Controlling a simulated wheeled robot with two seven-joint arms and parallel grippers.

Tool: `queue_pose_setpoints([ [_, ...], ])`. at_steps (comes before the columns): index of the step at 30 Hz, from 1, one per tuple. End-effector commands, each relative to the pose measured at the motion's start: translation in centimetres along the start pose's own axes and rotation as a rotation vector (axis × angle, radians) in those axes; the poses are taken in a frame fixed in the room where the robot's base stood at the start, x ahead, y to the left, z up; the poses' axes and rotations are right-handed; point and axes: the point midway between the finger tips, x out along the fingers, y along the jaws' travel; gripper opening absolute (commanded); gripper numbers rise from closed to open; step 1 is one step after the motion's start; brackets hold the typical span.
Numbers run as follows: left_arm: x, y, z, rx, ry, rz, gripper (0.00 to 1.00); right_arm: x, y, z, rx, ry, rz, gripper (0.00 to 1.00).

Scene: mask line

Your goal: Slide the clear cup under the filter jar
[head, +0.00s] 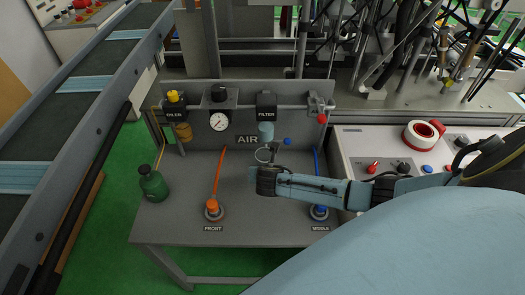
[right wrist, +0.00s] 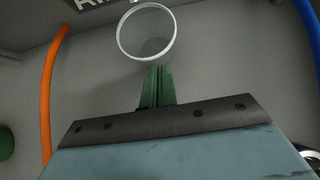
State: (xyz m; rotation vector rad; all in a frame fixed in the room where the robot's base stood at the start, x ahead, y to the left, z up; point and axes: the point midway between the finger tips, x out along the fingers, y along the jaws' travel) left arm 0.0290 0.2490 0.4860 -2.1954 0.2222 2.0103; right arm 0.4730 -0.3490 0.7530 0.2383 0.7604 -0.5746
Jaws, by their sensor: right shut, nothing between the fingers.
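The filter jar (head: 266,131) is a pale blue bowl hanging under the black block labelled FILTER on the air panel. The clear cup (head: 262,155) stands on the grey table just in front of the panel, below the jar in the picture. Whether it is directly beneath the jar I cannot tell. The right gripper (head: 266,165) reaches in from the right, low at the near side of the cup. In the right wrist view the cup (right wrist: 147,32) shows its round rim just beyond the shut green fingers (right wrist: 157,72), with nothing between them. Whether they touch it I cannot tell. The left gripper is not in view.
A green bottle (head: 153,184) stands at the table's left. An orange hose (head: 219,172) runs to the FRONT fitting and a blue hose (head: 317,178) to the MIDDLE fitting, on either side of the cup. The table between hose and bottle is clear.

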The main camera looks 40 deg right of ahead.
Motion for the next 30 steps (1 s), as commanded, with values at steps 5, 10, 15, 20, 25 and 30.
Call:
queue_pose_setpoints([
  [5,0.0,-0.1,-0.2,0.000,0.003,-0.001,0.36,-0.1,0.2,0.0,-0.002,0.000,0.002,0.00],
  [10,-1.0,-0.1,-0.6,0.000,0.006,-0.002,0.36,-0.9,0.3,-0.7,-0.004,0.003,0.002,0.00],
  [15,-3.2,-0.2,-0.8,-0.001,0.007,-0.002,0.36,-3.0,0.7,-2.3,-0.003,0.005,0.001,0.00],
  [20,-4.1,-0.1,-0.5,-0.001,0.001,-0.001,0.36,-6.5,0.6,-2.1,-0.001,0.000,0.003,0.00],
  [25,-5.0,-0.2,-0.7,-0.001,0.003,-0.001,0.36,-9.7,0.5,-2.2,-0.001,0.001,0.002,0.00],
  [30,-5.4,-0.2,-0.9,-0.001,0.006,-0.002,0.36,-11.6,0.6,-2.2,-0.001,0.000,0.002,0.00],
])
